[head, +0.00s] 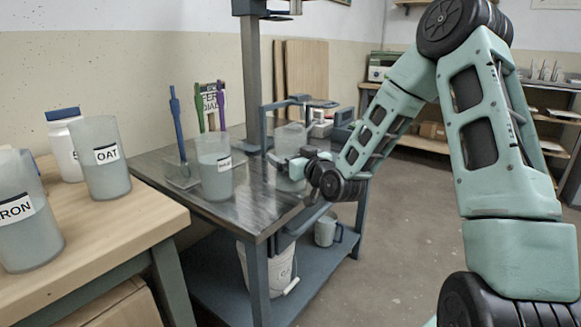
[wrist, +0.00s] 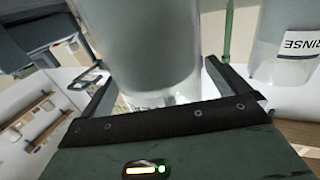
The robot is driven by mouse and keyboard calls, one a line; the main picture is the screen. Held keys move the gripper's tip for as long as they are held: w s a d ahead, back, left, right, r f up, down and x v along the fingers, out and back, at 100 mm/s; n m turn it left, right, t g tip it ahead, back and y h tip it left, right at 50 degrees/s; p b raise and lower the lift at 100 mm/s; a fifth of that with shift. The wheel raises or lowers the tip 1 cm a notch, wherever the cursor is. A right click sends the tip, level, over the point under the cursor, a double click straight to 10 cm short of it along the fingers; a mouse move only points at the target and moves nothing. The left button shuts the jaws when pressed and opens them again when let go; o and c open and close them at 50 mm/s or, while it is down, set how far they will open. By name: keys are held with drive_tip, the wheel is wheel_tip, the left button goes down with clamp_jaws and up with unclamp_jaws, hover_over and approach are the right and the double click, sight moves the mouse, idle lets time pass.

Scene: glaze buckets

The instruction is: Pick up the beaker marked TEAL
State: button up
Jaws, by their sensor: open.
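My gripper (head: 291,165) is open at the metal table. In the wrist view, its two fingers (wrist: 160,88) stand on either side of a clear beaker with grey contents (wrist: 148,45). I cannot tell whether either finger touches it. In the head view this beaker (head: 290,136) stands upright on the table, partly hidden by my gripper. No label shows on it, and I read TEAL nowhere in view. A second beaker (head: 214,172) stands to its left; its label reads RINSE in the wrist view (wrist: 292,68).
A beaker marked OAT (head: 106,180) and one ending in RON (head: 30,240) stand on the wooden bench at left, beside a white jar (head: 66,155). A blue stand (head: 178,140) is left of the RINSE beaker. A grey post rises behind. A bucket and mug are below.

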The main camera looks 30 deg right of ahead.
drive_tip(key=shift+w, duration=0.45)
drive_tip(key=shift+c, duration=0.3)
drive_tip(key=c, duration=1.3)
drive_tip(key=shift+r, duration=0.15)
drive_tip(key=shift+c, duration=0.2)
